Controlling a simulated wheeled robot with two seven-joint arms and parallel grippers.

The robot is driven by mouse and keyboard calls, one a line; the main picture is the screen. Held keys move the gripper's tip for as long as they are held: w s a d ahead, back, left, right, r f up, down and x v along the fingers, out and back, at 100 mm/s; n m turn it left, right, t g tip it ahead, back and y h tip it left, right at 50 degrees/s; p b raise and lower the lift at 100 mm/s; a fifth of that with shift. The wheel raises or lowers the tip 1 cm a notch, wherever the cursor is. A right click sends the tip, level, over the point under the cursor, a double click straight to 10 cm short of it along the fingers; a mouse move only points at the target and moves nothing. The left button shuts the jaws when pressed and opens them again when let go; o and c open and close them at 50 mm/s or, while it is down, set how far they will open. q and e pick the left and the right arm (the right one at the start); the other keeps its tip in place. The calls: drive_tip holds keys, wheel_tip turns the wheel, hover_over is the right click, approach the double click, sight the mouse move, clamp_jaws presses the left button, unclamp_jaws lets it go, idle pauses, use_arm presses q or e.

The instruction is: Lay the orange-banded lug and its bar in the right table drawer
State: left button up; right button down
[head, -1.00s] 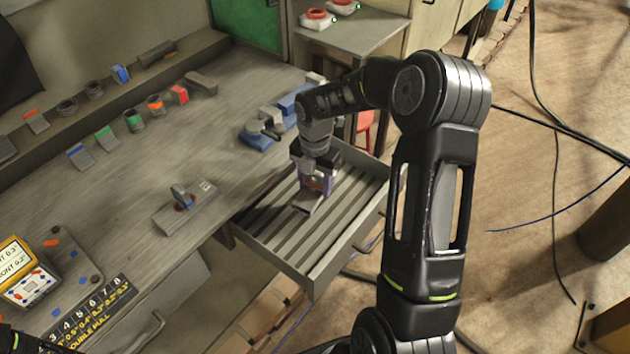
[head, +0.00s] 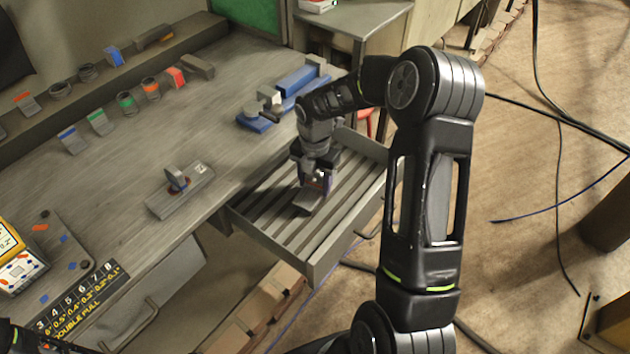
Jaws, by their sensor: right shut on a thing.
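My right gripper (head: 316,182) points down into the open right table drawer (head: 325,268). It is shut on a small lug whose sides show reddish-orange and bluish patches; the fingers hide most of it. A short grey bar (head: 307,204) shows under the lug, low over the slatted drawer floor. I cannot tell whether the bar touches the slats. My left gripper is not in view; only a dark bit of my left arm shows at the lower left corner.
Another grey bar (head: 182,192) with an upright lug lies on the table (head: 225,125). A blue fixture (head: 256,122) stands near the drawer's back. Several colour-banded pieces line the table's far side. A yellow device (head: 18,258) is at the left.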

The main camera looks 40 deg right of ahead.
idle(0.4)
drive_tip(key=c, duration=0.9)
unclamp_jaws()
drive_tip(key=o, duration=0.4)
wheel_tip(320, 180, up, 8)
drive_tip(key=shift+f, duration=0.1)
